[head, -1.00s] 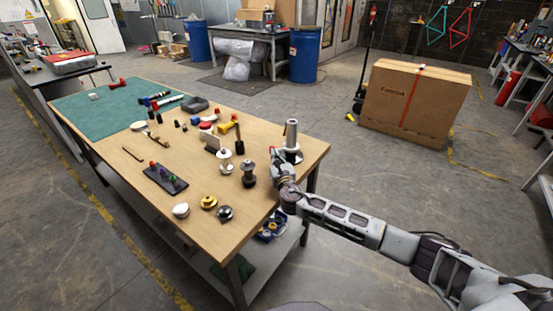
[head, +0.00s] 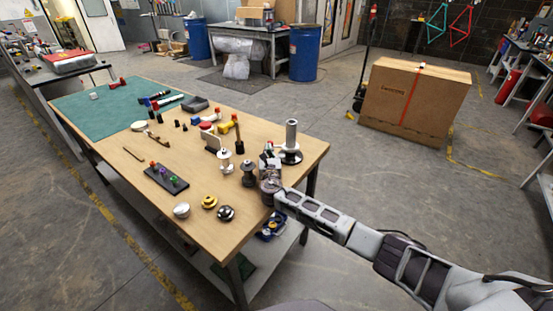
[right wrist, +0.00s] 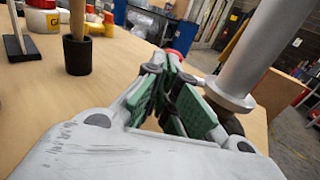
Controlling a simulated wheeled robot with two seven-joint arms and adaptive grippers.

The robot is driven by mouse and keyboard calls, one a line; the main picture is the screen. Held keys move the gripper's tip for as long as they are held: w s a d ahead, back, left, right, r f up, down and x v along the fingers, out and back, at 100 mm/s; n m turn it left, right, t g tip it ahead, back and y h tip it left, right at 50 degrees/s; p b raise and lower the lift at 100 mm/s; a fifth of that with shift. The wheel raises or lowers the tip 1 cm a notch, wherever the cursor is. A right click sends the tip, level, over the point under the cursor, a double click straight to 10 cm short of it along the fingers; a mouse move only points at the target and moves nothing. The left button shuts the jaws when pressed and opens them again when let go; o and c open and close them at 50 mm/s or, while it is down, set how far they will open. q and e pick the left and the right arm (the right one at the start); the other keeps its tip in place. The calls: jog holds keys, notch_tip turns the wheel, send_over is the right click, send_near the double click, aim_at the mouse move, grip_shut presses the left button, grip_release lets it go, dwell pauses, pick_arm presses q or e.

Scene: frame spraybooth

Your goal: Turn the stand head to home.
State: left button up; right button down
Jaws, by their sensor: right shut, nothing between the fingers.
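The stand, a grey metal post (head: 291,134) on a round dark base (head: 290,157), is upright near the table's right corner. The post also shows large at the right of the right wrist view (right wrist: 250,55). A small red end (head: 270,145) shows just left of the post, and in the right wrist view behind my fingertips (right wrist: 172,55); I cannot tell if it belongs to the stand. My right gripper (head: 270,162) is shut and empty, just left of the stand's base. Its green-padded fingers partly hide what lies behind; whether they touch it I cannot tell. My left gripper is not in view.
A dark spool-shaped part (head: 248,173) stands close left of my right gripper, with a silver one (head: 225,162) beyond. A black tray with coloured knobs (head: 167,178) and round knobs (head: 210,202) lie further left. A cardboard box (head: 415,100) stands on the floor behind.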

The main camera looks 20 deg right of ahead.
jog(key=shift+w+a, duration=0.1)
jog(key=shift+w, duration=1.25)
jog(key=shift+b+x, duration=0.4)
jog(key=shift+x, duration=0.6)
jog(key=shift+w+d, duration=0.4)
jog(key=shift+w, duration=0.1)
jog(key=shift+s, duration=0.2)
jog(key=shift+v, duration=0.75)
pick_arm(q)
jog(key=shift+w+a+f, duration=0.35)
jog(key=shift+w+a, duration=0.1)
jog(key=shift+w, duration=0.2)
pick_arm(e)
jog(key=shift+v, duration=4.95)
